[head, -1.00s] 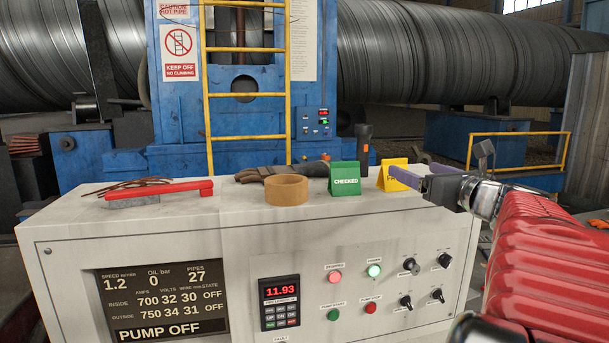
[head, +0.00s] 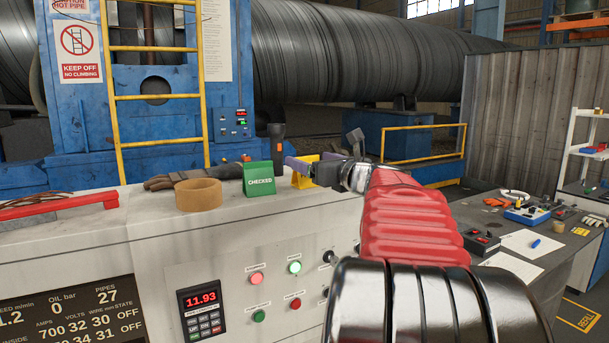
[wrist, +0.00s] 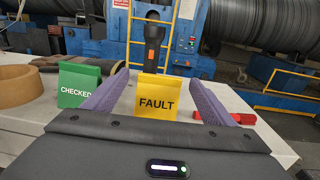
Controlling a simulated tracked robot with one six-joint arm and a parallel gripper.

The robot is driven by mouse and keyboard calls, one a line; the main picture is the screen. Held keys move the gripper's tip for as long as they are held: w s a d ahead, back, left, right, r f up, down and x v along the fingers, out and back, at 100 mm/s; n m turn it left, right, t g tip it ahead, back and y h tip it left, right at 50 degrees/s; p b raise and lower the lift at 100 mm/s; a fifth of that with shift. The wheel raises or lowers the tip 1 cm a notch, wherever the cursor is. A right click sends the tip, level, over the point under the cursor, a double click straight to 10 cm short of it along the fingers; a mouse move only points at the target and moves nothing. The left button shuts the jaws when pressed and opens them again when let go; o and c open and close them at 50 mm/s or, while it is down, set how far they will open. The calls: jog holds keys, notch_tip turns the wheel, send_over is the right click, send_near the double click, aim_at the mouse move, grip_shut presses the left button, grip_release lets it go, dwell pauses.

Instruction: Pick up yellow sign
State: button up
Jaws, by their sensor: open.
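The yellow sign (wrist: 157,98) stands upright on the white cabinet top and reads FAULT in the wrist view. It also shows in the head view (head: 302,177), partly hidden by my gripper. My gripper (wrist: 162,84) is open, with its purple fingers on either side of the sign and a visible gap at each side. In the head view my gripper (head: 300,164) reaches in from the right at the sign. A green CHECKED sign (head: 259,179) stands just left of the yellow one, outside the left finger.
A tape roll (head: 198,194), dark gloves (head: 190,177) and a black flashlight (head: 276,145) are on the cabinet top (head: 150,213). A red-handled tool (head: 60,205) lies at left. A cluttered bench (head: 510,240) stands at right.

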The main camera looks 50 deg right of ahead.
aim_at(308, 158)
jog(key=shift+x, duration=1.55)
jog(key=c, duration=1.1)
